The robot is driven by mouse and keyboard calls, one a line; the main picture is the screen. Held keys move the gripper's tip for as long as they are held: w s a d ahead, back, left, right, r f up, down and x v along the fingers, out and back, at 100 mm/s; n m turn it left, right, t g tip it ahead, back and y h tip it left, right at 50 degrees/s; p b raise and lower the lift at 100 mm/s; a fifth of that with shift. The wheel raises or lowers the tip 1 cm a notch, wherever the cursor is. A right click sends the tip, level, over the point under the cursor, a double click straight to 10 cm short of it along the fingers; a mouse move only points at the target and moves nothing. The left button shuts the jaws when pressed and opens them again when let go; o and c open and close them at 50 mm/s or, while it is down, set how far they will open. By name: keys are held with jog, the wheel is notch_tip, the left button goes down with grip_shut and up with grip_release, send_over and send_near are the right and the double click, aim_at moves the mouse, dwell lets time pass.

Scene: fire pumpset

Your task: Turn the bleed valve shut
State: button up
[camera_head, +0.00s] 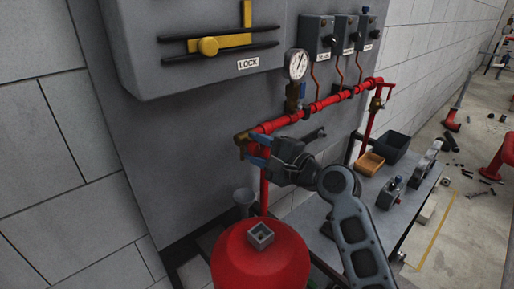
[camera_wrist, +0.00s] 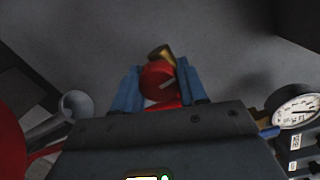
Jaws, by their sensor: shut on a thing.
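The bleed valve appears to be the brass fitting (camera_head: 241,138) at the left end of the red pipe. In the wrist view its red round knob (camera_wrist: 157,82) has a pale mark, with brass (camera_wrist: 160,53) just beyond it. My gripper (camera_head: 252,149) reaches this pipe end from the right. Its blue fingers (camera_wrist: 158,73) stand on either side of the red knob and are shut on it. In the head view the fingers and gripper body hide most of the knob. I cannot tell how far the valve is turned.
A pressure gauge (camera_head: 297,65) stands on the pipe (camera_head: 320,104), right of my gripper. A grey cabinet marked LOCK (camera_head: 160,60) hangs above. A red tank (camera_head: 260,265) stands below.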

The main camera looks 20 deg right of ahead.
jog(key=shift+d+m, duration=0.1)
jog(key=shift+m, duration=0.5)
jog(key=o, duration=1)
jog(key=shift+o, duration=0.2)
jog(key=b+v, duration=0.1)
jog(key=v, duration=0.6)
jog(key=shift+s+b, duration=0.3)
jog(key=shift+s, duration=0.05)
jog(key=shift+d+f, duration=0.1)
jog(key=shift+d, duration=0.1)
